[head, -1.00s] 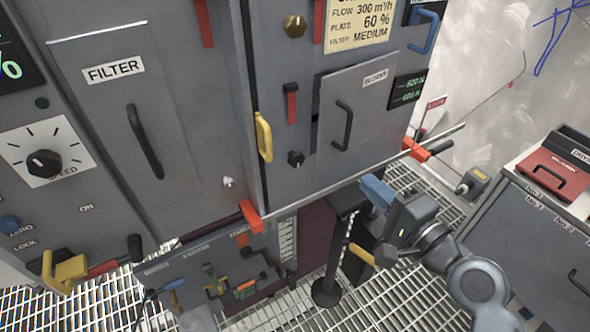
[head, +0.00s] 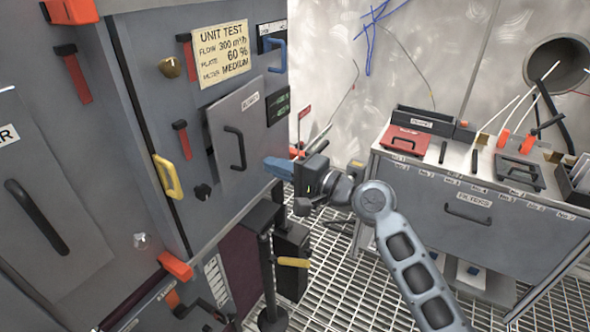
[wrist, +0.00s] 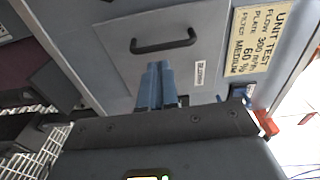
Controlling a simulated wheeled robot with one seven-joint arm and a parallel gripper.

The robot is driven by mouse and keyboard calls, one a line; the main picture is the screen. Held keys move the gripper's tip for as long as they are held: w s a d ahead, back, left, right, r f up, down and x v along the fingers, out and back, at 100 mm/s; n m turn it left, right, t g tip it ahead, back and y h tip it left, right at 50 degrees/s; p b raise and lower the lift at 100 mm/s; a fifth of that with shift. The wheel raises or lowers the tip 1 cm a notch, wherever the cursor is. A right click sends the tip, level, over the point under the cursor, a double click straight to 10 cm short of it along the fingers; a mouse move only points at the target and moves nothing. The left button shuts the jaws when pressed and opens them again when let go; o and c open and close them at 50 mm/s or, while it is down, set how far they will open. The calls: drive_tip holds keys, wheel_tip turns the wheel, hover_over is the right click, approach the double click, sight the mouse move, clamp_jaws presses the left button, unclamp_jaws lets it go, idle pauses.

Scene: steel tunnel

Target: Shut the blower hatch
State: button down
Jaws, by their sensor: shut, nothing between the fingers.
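The blower hatch (head: 232,115) is a grey panel with a black bar handle (head: 236,148) and a small label. It stands slightly ajar, with a dark gap along its left edge. My gripper (head: 272,165) has blue fingers and is at the hatch's lower right corner in the head view. In the wrist view, the shut, empty fingers (wrist: 157,66) appear in front of the hatch (wrist: 118,45), near its handle (wrist: 165,42). I cannot tell whether they touch the panel.
A yellow handle (head: 168,177) and a dark knob (head: 202,192) are left of the hatch. A blue handle (head: 276,54) is above it. A black post with a yellow lever (head: 293,262) stands below. A grey bench (head: 470,215) is at right; open grating lies between.

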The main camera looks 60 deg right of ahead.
approach(226, 152)
drive_tip(key=w+d, duration=0.2)
drive_tip(key=w, duration=0.1)
drive_tip(key=shift+f+p, duration=0.2)
drive_tip(key=shift+p, duration=0.2)
drive_tip(key=shift+a, duration=0.1)
drive_tip(key=w, duration=0.1)
drive_tip(key=w+a, duration=0.1)
drive_tip(key=shift+w+a+r+p, duration=0.1)
drive_tip(key=shift+w+a+p, duration=0.05)
drive_tip(key=shift+w+p, duration=0.2)
drive_tip(key=shift+w+a, duration=0.15)
drive_tip(key=shift+a, duration=0.1)
